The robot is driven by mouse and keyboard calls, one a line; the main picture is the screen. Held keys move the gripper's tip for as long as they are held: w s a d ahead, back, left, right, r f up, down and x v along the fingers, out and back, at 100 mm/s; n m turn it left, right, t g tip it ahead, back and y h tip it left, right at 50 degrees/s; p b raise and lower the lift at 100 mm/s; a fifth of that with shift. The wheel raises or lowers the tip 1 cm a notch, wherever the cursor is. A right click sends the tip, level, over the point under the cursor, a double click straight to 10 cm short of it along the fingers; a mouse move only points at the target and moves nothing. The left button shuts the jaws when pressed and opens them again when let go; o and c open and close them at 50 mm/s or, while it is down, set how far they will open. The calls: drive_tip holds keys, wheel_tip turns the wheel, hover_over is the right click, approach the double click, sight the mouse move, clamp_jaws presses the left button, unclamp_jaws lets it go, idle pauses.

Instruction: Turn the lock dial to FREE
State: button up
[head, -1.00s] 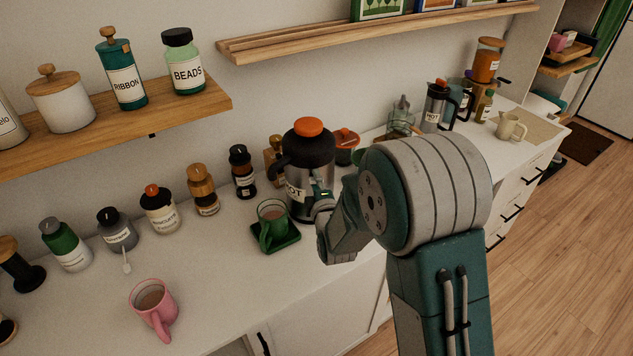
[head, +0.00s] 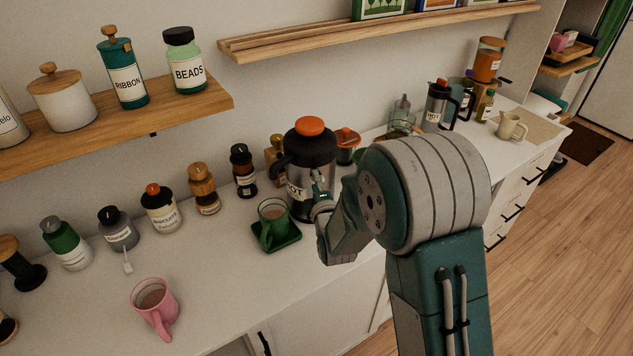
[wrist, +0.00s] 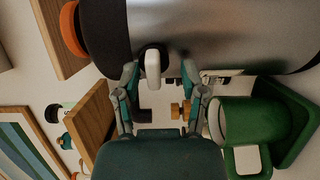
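A steel flask (head: 302,178) with a black top and orange cap (head: 309,126) stands on the counter, its label partly reading "HOT". In the wrist view the flask's steel body (wrist: 215,35) fills the top, its orange cap (wrist: 72,28) at the left. A small pale knob on a dark round base (wrist: 153,62) sticks out from the flask; it may be the lock dial, but no markings are legible. My gripper (wrist: 159,72) is open, its fingers on either side of this knob with a visible gap. In the head view my arm hides most of the gripper.
A green mug (head: 272,222) on a green coaster stands left of the flask, close beside my gripper in the wrist view (wrist: 240,120). Labelled jars line the wall. A pink mug (head: 153,302) stands at front left, with bare counter around it.

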drive_tip(key=shift+r, duration=0.1)
drive_tip(key=v, duration=1.1)
drive_tip(key=shift+s+f, duration=0.2)
drive_tip(key=shift+s, duration=0.2)
drive_tip(key=s+d+r+m+g+h, duration=0.3)
drive_tip(key=d+r+m+g, duration=0.3)
drive_tip(key=m, duration=0.4)
drive_tip(key=s+d+r+m+g, duration=0.2)
drive_tip(key=s+d+m, duration=0.1)
drive_tip(key=s, duration=0.3)
drive_tip(key=s+d+r+m+g+h, duration=0.1)
drive_tip(key=s+d+r+m, duration=0.1)
drive_tip(key=s+m, duration=0.2)
drive_tip(key=s+d+r+m+g, duration=0.2)
drive_tip(key=s+d+m, duration=0.1)
drive_tip(key=s, duration=0.6)
drive_tip(key=shift+d+m+g, duration=0.3)
drive_tip(key=shift+m, duration=0.2)
